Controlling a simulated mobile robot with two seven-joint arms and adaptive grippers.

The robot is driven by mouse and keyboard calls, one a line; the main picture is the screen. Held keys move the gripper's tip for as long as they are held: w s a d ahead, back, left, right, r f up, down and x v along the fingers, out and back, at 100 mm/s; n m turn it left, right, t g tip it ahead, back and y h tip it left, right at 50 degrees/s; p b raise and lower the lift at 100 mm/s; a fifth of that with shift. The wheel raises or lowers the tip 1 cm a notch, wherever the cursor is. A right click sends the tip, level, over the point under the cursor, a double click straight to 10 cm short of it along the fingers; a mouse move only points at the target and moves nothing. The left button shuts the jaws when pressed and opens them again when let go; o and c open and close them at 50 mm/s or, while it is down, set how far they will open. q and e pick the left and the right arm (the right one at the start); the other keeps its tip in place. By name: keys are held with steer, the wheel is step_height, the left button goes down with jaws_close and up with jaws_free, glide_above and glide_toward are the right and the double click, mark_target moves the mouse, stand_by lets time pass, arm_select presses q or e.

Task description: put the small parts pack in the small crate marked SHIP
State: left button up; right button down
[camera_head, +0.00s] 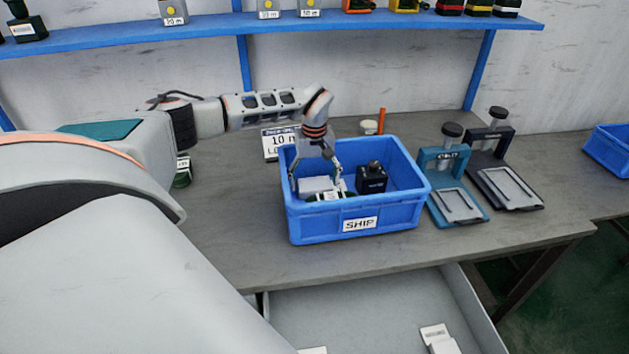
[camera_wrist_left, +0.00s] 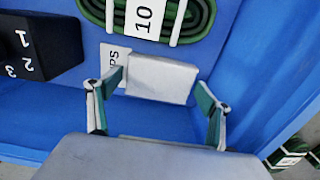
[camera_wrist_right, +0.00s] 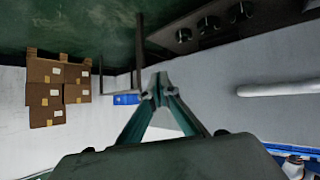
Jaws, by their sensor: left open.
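The blue crate marked SHIP (camera_head: 400,217) stands on the bench. A small white pack (camera_head: 314,186) lies inside its left part; in the left wrist view this white pack (camera_wrist_left: 160,80) lies on the crate floor, between the fingers. My left gripper (camera_head: 316,180) reaches down into the crate. It is open, with one finger on each side of the white pack; the left wrist view shows the spread fingers (camera_wrist_left: 161,92). My right gripper (camera_wrist_right: 161,88) is shut and empty, away from the bench. It is not seen in the head view.
The crate also holds a green coil marked 10 (camera_wrist_left: 145,20) and a black block (camera_head: 371,179). Two stands (camera_head: 450,180) (camera_head: 500,170) are right of the crate. An open drawer (camera_head: 375,310) with white packs is below. A blue shelf (camera_head: 200,27) runs behind.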

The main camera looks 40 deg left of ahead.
mark_target(314, 183)
arm_select(q)
step_height(314, 183, up, 12)
steer(key=p, duration=0.1)
stand_by(0.4)
stand_by(0.5)
